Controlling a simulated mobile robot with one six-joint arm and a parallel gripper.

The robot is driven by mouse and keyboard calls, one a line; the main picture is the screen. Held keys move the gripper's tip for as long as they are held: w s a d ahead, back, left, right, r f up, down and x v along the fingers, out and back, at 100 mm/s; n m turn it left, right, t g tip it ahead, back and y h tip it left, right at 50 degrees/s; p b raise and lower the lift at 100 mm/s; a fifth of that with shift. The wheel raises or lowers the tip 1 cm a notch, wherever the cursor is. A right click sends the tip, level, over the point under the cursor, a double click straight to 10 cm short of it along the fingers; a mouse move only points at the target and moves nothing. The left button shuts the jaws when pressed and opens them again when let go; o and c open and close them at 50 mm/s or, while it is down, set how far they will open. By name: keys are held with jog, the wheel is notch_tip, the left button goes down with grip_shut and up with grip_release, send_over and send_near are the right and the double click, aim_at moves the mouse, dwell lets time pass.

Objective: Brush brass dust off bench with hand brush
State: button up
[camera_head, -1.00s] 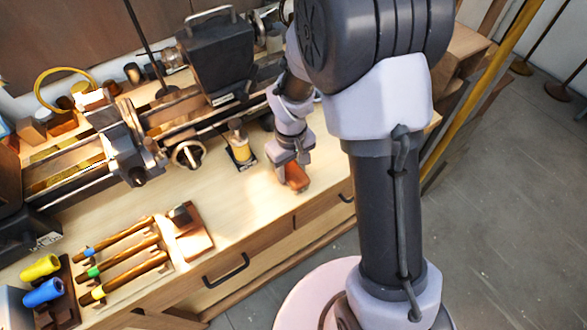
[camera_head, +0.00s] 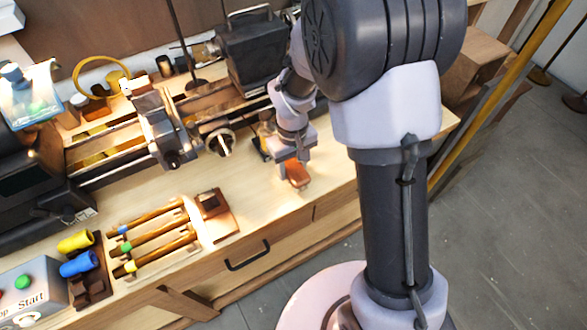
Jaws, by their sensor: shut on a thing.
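My gripper (camera_head: 297,168) reaches down over the right part of the wooden bench (camera_head: 262,197), near its front edge. It is shut on a reddish-brown block-shaped thing (camera_head: 297,176), which looks like the hand brush. The brush is low, at or just above the bench top; I cannot tell whether it touches. Its bristles are hidden. No brass dust can be made out on the bench at this size.
A small lathe (camera_head: 165,125) runs along the back of the bench. Several wooden-handled tools (camera_head: 150,238) lie in a rack left of a brown block (camera_head: 215,215). Yellow and blue handles (camera_head: 77,264) and a Start button box (camera_head: 28,293) stand front left. Bare bench lies left of my gripper.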

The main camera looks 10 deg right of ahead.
jog(key=shift+r+p, duration=2)
jog(key=shift+r, duration=0.75)
jog(key=shift+f, duration=0.1)
